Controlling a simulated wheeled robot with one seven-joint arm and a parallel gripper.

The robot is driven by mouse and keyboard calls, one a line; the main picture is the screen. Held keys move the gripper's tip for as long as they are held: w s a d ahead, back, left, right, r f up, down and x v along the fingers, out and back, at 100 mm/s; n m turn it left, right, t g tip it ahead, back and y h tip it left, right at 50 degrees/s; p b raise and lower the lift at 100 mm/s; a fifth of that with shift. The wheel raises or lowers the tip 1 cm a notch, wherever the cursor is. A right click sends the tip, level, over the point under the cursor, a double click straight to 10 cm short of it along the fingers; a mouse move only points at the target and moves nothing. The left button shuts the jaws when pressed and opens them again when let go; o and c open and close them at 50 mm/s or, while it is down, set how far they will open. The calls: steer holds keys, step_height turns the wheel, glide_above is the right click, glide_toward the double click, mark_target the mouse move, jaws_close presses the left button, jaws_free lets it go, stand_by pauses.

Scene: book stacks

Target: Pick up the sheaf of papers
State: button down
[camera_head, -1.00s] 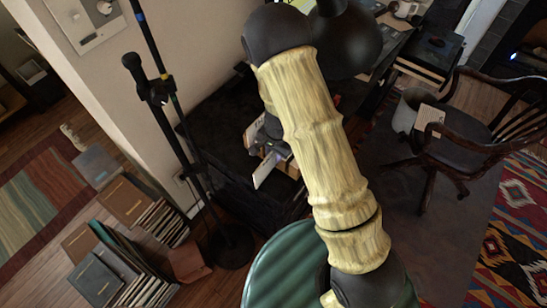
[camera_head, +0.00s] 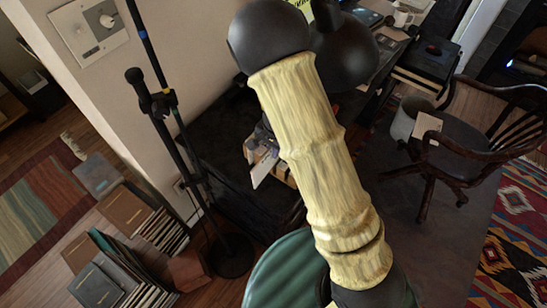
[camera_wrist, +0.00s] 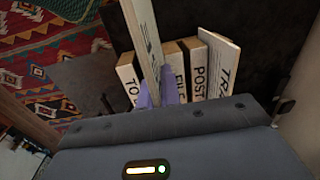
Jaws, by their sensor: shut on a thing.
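The sheaf of papers (camera_wrist: 143,36) shows in the wrist view as a tall, thin pale strip, seen nearly edge-on with faint print on it. My gripper (camera_wrist: 156,92) has purple fingers on either side of its lower part and is shut on it. Right beside stands a sorter with white labelled fronts (camera_wrist: 198,73), reading partly "TO", "FILE", "POST" and "TRA". Whether the sheaf's lower end is clear of the sorter is hidden. In the head view my arm hides most of the gripper; a white panel (camera_head: 263,168) shows there, and I cannot tell whether it is the sheaf.
The sorter is on a dark cabinet (camera_head: 222,135) against the wall. A black stand (camera_head: 160,105) is to its left, with books (camera_head: 125,208) on the floor. A wooden chair (camera_head: 475,140) and a grey bin (camera_head: 404,118) are at the right. A green round seat (camera_head: 285,272) is in front.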

steer(key=shift+r, duration=1.5)
